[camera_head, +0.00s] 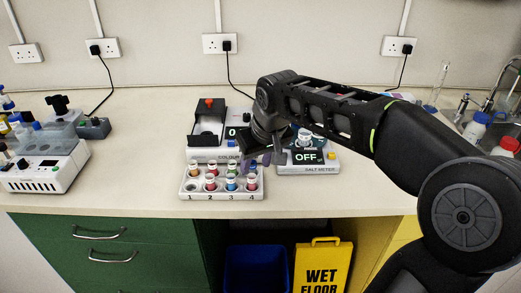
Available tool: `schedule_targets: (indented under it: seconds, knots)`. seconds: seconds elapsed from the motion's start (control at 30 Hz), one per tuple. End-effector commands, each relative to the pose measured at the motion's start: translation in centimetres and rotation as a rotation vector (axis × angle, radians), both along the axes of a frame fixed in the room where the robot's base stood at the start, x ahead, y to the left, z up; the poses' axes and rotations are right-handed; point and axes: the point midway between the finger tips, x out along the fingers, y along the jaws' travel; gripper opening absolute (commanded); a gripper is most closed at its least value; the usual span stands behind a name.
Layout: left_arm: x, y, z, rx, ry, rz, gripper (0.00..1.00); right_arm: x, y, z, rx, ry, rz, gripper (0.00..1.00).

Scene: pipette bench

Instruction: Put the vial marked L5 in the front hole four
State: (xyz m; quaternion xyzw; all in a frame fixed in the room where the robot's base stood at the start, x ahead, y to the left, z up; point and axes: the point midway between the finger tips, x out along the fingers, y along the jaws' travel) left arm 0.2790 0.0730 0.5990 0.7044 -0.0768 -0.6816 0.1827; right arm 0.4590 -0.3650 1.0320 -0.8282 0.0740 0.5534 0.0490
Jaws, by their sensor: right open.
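A white vial rack (222,196) stands near the front of the bench, with two rows of holes and the numbers 1 to 4 along its front. Front hole one (190,188) looks empty. A vial with a red band (211,184) is at front two, a blue one (231,184) at front three, and a red one (252,183) at front four. Several vials with coloured caps stand in the back row. The marks are too small to read, so I cannot tell which is L5. My right gripper (256,161) is open over the rack's back right end. My left gripper is out of view.
A colour meter (205,154) stands behind the rack, and a salt meter (310,169) reading OFF is to its right. A white machine (47,175) is at the left. Bottles and a sink (490,135) are at the right. The bench left of the rack is clear.

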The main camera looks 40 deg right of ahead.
Motion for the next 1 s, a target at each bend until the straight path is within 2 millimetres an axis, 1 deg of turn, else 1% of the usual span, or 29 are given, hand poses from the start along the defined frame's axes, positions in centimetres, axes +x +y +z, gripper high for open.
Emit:
schedule_targets:
  seconds: [0.03,0.13,0.23,0.33,0.5,1.0]
  knots:
    - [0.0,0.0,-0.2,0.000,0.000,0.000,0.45,-0.4,0.0,1.2,-0.001,-0.006,0.000,0.43]
    - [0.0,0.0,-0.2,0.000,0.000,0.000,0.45,-1.1,0.2,3.1,-0.001,-0.005,-0.001,0.43]
    - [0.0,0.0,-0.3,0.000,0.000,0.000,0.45,-1.7,0.3,4.5,0.000,-0.004,-0.001,0.43]
    - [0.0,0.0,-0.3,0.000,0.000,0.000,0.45,-2.2,0.4,5.4,0.000,-0.002,-0.001,0.43]
    - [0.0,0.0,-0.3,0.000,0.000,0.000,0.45,-2.4,0.4,5.8,0.000,0.000,-0.001,0.43]
    - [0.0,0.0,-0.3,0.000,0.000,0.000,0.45,-2.4,0.4,5.8,0.000,0.000,-0.001,0.43]
